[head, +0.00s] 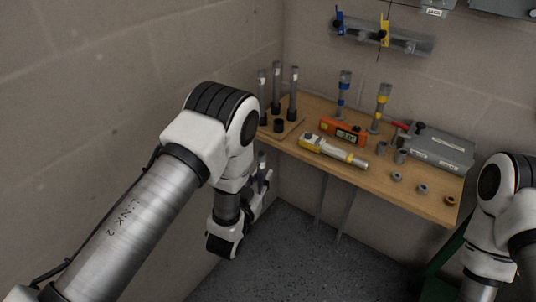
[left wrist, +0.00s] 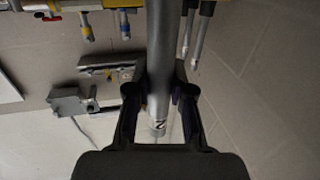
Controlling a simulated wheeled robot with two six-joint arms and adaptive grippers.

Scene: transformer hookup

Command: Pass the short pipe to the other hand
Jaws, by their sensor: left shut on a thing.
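My left gripper (head: 258,190) is in front of the left end of the wooden table, low beside its edge. It is shut on a grey pipe, taken to be the short pipe (head: 262,160), which stands roughly upright in the head view. In the left wrist view the pipe (left wrist: 159,50) runs between the two dark fingers (left wrist: 158,92), with a pale marked band near its lower end. The fingers hide part of it. My right arm shows at the right edge of the head view, but its gripper is out of the picture.
The wooden table (head: 420,200) holds several upright grey pipes (head: 276,88), a blue-banded pipe (head: 344,92), a yellow-banded pipe (head: 382,105), an orange meter (head: 343,131), a yellow-and-silver tool (head: 333,151), small fittings (head: 422,189) and a grey case (head: 437,150). Open floor lies in front.

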